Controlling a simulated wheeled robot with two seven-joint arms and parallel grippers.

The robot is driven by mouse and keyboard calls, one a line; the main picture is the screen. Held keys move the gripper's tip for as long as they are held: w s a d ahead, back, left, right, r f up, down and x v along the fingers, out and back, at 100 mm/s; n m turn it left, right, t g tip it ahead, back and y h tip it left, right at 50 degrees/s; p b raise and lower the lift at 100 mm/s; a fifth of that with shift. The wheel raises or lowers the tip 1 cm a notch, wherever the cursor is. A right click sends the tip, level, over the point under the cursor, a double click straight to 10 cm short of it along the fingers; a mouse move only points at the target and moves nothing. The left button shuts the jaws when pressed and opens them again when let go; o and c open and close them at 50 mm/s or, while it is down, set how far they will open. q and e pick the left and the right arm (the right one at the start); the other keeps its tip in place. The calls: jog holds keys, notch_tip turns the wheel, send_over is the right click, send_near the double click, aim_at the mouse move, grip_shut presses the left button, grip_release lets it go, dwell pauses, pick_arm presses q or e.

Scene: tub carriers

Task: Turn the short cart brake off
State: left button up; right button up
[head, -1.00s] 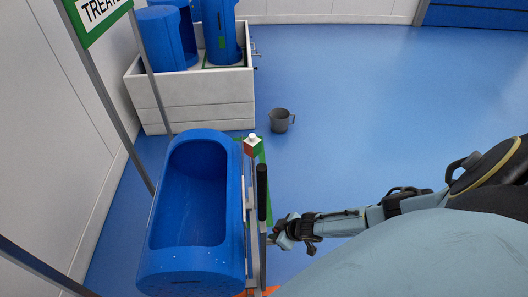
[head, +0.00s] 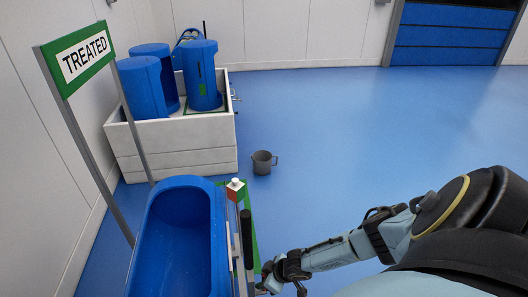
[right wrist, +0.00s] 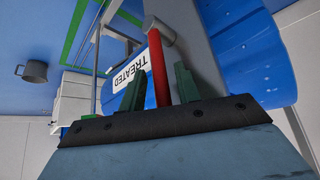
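A cart with a blue tub (head: 178,245) stands at the lower left of the head view. A black upright handle (head: 246,238) and a red-and-white block (head: 236,190) are on its right side. My right gripper (head: 268,284) is low beside that side, partly cut off by the frame's bottom edge. In the right wrist view, a red lever (right wrist: 157,65) on a grey metal bracket runs down between the two green fingers of my right gripper (right wrist: 158,90). The fingers are apart, one on each side of the lever; I cannot tell whether they touch it. My left gripper is not in view.
A white trough (head: 175,158) with blue tubs (head: 201,75) stands behind the cart by the wall. A grey jug (head: 262,162) is on the floor. A green "TREATED" sign (head: 85,56) stands at the left. Blue floor to the right is clear.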

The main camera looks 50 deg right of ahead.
jog(key=shift+s+a, duration=0.15)
jog(key=shift+a, duration=0.05)
jog(key=shift+s+d+r, duration=0.1)
jog(key=shift+s+r, duration=0.05)
jog(key=shift+r, duration=0.05)
jog(key=p+v, duration=0.5)
jog(key=v, duration=0.7)
jog(key=shift+d+r, duration=0.25)
jog(key=shift+r, duration=0.1)
jog(key=shift+s, duration=0.1)
